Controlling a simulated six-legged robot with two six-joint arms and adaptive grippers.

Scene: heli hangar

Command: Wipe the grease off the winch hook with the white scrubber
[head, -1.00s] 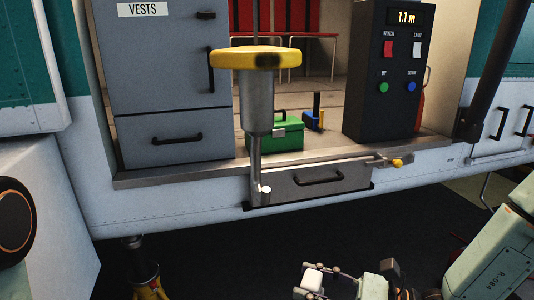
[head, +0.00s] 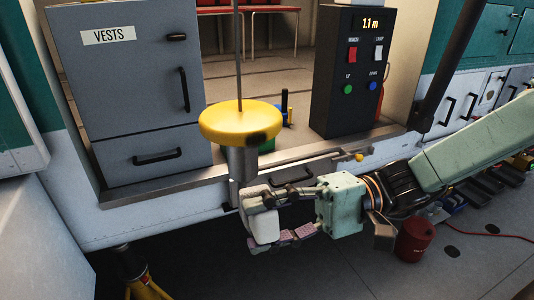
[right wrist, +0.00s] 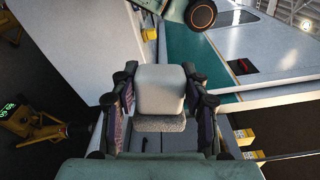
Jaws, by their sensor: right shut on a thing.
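The winch hook (head: 239,122) hangs on a thin cable, with a yellow disc on top and a grey shank below. A dark grease patch shows on the disc's front right. Its lower end is hidden behind my right gripper (head: 272,217). That gripper is shut on the white scrubber (head: 263,229), a pale rounded block, just below and right of the disc. I cannot tell whether the scrubber touches the shank. In the right wrist view the scrubber (right wrist: 160,88) sits between both fingers. My left gripper is not in view.
A grey vests cabinet (head: 130,90) stands left in the doorway, a dark winch control box (head: 352,85) right. The metal sill (head: 150,184) runs behind the hook. A green case is mostly hidden behind the disc. A red can (head: 414,240) stands on the floor at right.

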